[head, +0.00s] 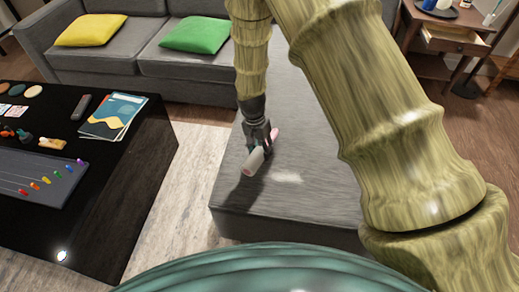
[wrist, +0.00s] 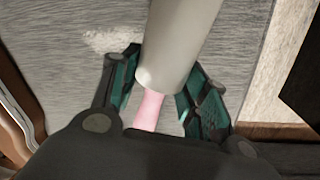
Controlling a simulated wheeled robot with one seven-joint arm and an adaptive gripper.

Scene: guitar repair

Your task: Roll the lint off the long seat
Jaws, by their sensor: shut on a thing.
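My gripper (head: 262,134) is shut on the pink handle of the lint roller (head: 254,162). In the wrist view the pale roller (wrist: 178,45) points away from the fingers, and its pink handle (wrist: 149,108) runs between them. The roller is at the surface of the grey long seat (head: 240,192); I cannot tell whether it touches. A pale patch of lint (head: 287,178) lies on the seat just right of the roller. The lint patch (wrist: 112,40) also shows in the wrist view, left of the roller.
A black table (head: 128,190) with a remote (head: 81,107), magazines (head: 115,115) and small parts stands at the left. A grey sofa (head: 135,52) with yellow and green cushions is behind. A wooden side table (head: 445,40) stands at the back right. A pale rug (head: 195,165) lies between table and seat.

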